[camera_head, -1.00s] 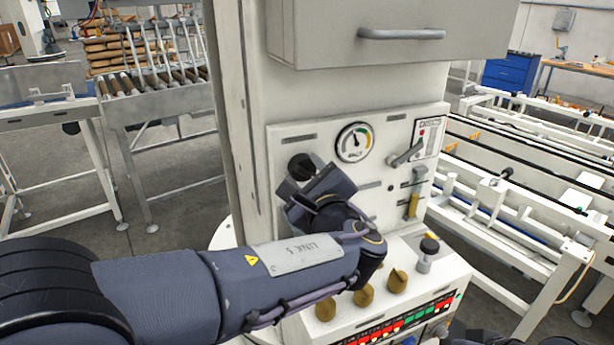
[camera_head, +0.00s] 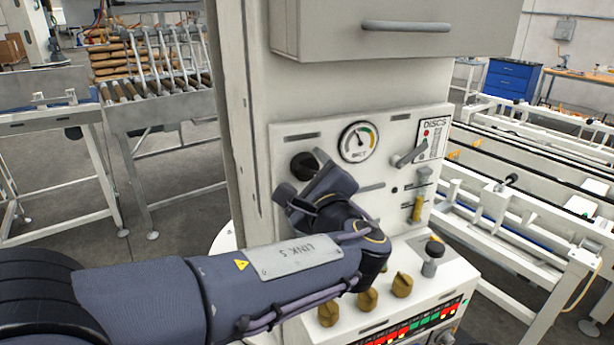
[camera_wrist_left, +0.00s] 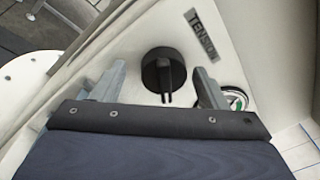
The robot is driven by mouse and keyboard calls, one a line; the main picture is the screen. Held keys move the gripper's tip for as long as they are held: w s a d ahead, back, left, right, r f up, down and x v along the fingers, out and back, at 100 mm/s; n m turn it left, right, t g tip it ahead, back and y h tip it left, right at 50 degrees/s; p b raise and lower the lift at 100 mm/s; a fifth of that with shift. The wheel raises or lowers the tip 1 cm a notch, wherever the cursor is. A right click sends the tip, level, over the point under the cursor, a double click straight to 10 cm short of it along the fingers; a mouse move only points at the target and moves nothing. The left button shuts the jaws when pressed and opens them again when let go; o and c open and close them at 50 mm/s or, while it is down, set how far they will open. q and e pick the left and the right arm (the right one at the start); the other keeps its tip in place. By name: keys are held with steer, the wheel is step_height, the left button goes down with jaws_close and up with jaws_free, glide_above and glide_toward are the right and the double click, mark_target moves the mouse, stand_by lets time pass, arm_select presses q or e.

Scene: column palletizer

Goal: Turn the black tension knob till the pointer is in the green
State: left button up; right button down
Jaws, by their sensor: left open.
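The black tension knob (camera_head: 304,165) is on the pale front panel, left of the round gauge (camera_head: 358,142). The gauge's dark pointer looks near upright, just left of the green band, but it is small. In the left wrist view the knob (camera_wrist_left: 163,72) has a raised grip bar and sits below the TENSION label (camera_wrist_left: 201,36). My left gripper (camera_wrist_left: 160,85) is open, with one finger on each side of the knob and visible gaps. In the head view my left gripper (camera_head: 303,182) partly covers the panel beside the knob. My right gripper is out of view.
A grey lever (camera_head: 411,154) and a yellow-handled switch (camera_head: 417,207) are right of the knob. Several brass knobs (camera_head: 367,299) and a black-topped lever (camera_head: 432,257) stand on the ledge below. A box with a handle (camera_head: 407,26) overhangs the panel.

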arm_select(q)
steer(key=b+v, duration=0.1)
steer(key=v, duration=0.7)
steer(key=shift+a, duration=0.1)
steer(key=s+a+f+n+g, duration=0.1)
steer(key=a+f+n+g, duration=0.35)
steer(key=a+f, duration=0.4)
steer(key=a+f+n+g, duration=0.4)
steer(key=a+f+g, duration=0.15)
steer(key=a, duration=0.65)
steer(key=s+a+f+n+g+h, duration=0.35)
steer(key=s+a+f+n, duration=0.2)
steer(key=s, duration=0.25)
steer(key=s+d+f+n+t+h, duration=0.2)
steer(key=s+n+h, duration=0.3)
steer(key=n, duration=0.5)
steer(key=shift+s+d+n+t, duration=0.35)
steer(key=shift+s+d, duration=0.5)
steer(key=shift+s, duration=0.3)
